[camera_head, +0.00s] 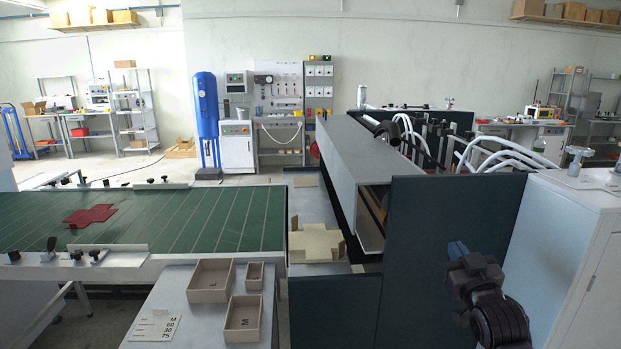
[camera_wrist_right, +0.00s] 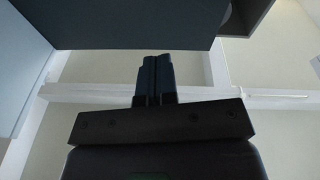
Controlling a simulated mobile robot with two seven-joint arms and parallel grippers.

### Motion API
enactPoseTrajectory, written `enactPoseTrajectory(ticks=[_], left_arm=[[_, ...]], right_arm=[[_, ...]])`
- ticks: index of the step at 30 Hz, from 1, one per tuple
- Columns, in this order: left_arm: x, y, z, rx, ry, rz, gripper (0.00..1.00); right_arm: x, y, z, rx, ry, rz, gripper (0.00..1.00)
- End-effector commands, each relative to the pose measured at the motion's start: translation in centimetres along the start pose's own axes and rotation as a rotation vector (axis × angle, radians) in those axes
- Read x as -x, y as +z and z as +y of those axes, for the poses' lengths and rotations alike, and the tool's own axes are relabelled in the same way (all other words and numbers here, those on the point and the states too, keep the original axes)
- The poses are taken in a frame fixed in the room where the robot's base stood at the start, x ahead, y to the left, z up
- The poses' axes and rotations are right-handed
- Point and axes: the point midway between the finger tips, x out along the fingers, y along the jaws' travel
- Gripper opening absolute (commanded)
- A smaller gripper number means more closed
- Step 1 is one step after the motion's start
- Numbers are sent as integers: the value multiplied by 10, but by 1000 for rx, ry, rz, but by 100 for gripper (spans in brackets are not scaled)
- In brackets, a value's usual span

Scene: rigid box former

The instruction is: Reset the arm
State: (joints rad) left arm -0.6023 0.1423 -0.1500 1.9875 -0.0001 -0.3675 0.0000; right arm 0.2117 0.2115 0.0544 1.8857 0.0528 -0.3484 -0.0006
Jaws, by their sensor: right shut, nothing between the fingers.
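My right arm shows at the lower right of the head view, in front of the dark panel of the box former. Its gripper (camera_head: 458,250) points up and away, near that panel and left of the white cabinet. In the right wrist view the two dark fingers of my right gripper (camera_wrist_right: 157,62) are together, with nothing held between them. My left gripper is not in the head view.
A green conveyor (camera_head: 230,215) with a red box blank (camera_head: 90,215) lies at left. A cream blank (camera_head: 316,243) lies in the middle. Wooden trays (camera_head: 211,281) stand on the front table (camera_head: 180,290). The dark panel (camera_head: 450,230) and white cabinet (camera_head: 575,225) flank my right arm.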

Motion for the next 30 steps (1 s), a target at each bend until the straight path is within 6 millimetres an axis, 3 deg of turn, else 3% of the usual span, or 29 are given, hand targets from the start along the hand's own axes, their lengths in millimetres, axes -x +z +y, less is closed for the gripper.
enactPoseTrajectory(ticks=[1,6,11,18,24,30], left_arm=[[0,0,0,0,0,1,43],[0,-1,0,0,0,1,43],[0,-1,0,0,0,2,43],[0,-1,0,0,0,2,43],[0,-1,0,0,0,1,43],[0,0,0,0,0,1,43]], right_arm=[[19,24,-8,5,-10,-50,0],[80,86,-32,16,-43,-185,0],[144,137,-52,4,-69,-306,0],[251,205,-73,-39,-87,-514,0],[328,242,-73,-60,-69,-659,0],[361,254,-70,-64,-58,-719,0]])
